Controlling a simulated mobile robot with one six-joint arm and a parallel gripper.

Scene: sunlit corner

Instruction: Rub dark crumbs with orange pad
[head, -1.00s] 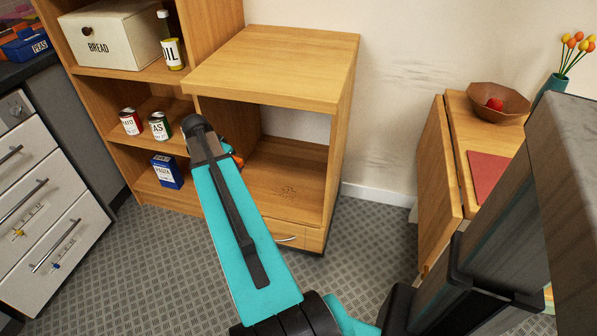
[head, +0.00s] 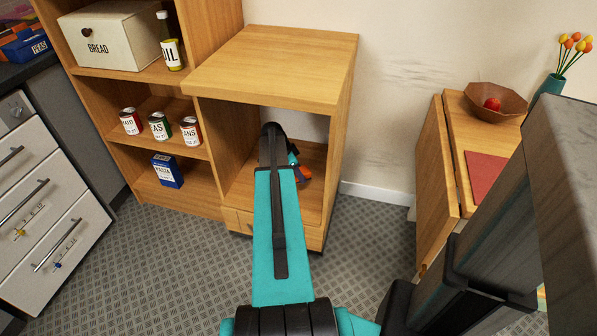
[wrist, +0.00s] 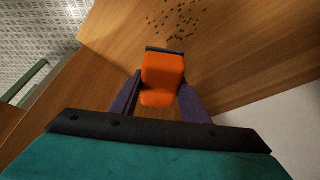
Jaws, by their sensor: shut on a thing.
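My gripper (wrist: 160,95) is shut on the orange pad (wrist: 162,80), which has a dark strip along its far edge. In the head view the pad (head: 304,172) shows only as a small orange patch beside my arm, inside the open cabinet. The dark crumbs (wrist: 175,20) are a loose scatter on the wooden cabinet floor. They lie just beyond the pad's dark edge in the wrist view. I cannot tell whether the pad touches the wood. In the head view my arm hides the crumbs.
The wooden cabinet (head: 275,65) has a top board above the open space and side walls around it. A shelf unit with cans (head: 160,126) and a pasta box (head: 167,171) stands to its left. A folding table (head: 455,150) stands to the right.

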